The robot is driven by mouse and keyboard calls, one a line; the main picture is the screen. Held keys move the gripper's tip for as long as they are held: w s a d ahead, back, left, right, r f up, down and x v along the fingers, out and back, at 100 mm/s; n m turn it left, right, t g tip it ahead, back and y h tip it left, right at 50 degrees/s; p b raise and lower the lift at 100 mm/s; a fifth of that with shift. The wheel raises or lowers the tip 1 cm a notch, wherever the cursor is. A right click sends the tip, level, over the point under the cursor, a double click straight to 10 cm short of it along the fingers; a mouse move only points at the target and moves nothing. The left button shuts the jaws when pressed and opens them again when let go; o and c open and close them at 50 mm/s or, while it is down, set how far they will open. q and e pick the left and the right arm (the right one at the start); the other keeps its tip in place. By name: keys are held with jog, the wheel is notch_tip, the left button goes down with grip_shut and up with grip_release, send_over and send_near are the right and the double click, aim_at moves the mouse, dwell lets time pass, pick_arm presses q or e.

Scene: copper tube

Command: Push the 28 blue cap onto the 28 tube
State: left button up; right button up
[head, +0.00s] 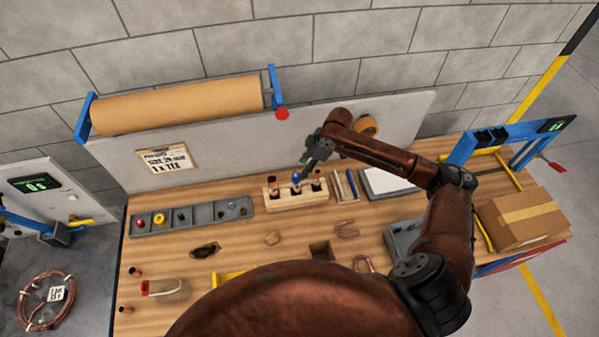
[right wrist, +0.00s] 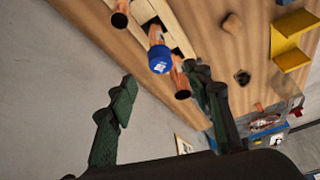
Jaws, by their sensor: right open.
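A pale wooden rack (head: 284,200) near the back of the bench holds three upright copper tubes in a row. The blue cap (head: 296,177) is at the top of the middle tube (right wrist: 155,34). In the right wrist view the blue cap (right wrist: 161,61) covers that tube's end; how far down it sits I cannot tell. The outer tubes show open, dark ends. My right gripper (head: 309,167) is just above and beside the cap. In the wrist view its fingers (right wrist: 160,78) are spread and empty, with the cap beyond the gap between them. My left gripper is out of view.
A grey parts tray (head: 195,217) with small caps stands left of the rack. A white pad (head: 391,182) lies to the right. A cardboard box (head: 524,218) sits at the right end. Several copper pieces lie in front of the rack.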

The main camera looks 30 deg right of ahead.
jog(key=v, duration=0.6)
jog(key=shift+r, duration=0.25)
jog(key=shift+s, duration=0.1)
